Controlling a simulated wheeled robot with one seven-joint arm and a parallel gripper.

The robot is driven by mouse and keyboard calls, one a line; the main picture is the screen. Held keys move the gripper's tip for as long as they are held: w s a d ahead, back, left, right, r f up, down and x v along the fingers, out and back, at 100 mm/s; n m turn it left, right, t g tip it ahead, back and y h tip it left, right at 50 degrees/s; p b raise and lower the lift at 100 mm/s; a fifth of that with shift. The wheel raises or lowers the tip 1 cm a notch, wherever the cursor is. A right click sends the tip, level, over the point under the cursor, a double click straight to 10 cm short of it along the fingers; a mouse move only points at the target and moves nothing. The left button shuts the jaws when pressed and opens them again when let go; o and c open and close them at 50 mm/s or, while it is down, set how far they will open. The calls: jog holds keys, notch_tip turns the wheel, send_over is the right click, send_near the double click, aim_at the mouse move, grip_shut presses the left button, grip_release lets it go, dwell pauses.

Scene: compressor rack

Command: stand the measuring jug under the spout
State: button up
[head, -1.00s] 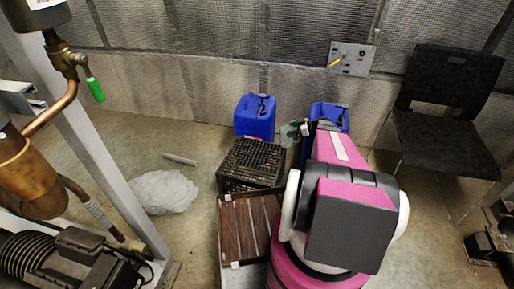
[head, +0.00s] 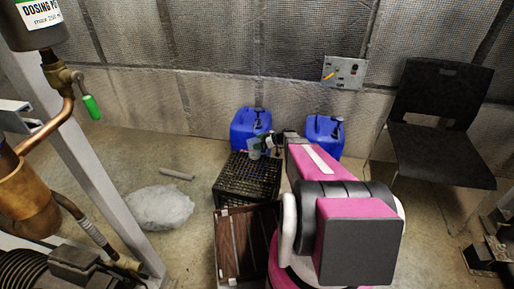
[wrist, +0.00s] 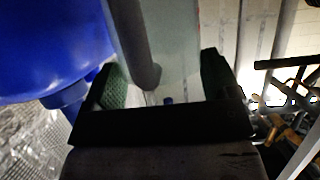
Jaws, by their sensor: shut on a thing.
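The measuring jug (head: 255,149) is a small, clear, pale vessel, seen in the head view at the far edge of the black crate. My gripper (head: 268,143) is at its right side and shut on it. In the wrist view the clear jug wall (wrist: 180,45) fills the space between the two fingers (wrist: 165,88). I cannot tell whether the jug hangs above the crate or touches it. At the left, a brass valve (head: 58,75) with a green lever sits under the dosing pot (head: 35,25); a copper pipe (head: 50,128) runs down from it. The spout's outlet is not clear.
The black crate (head: 232,198) and a brown slatted box (head: 228,245) stand near my arm. Blue canisters (head: 247,127) (head: 324,137) stand behind. A pale crumpled bundle (head: 160,207) and a grey tube (head: 177,174) lie on the floor. A grey post (head: 95,175) borders the rack. A chair (head: 440,130) is right.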

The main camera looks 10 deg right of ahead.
jog(key=shift+w+a+f, duration=0.1)
jog(key=shift+w+a, duration=0.05)
jog(key=shift+a, duration=0.3)
notch_tip(320, 180, down, 3)
jog(key=shift+f, duration=0.2)
jog(key=o, duration=1)
jog(key=shift+r, duration=0.1)
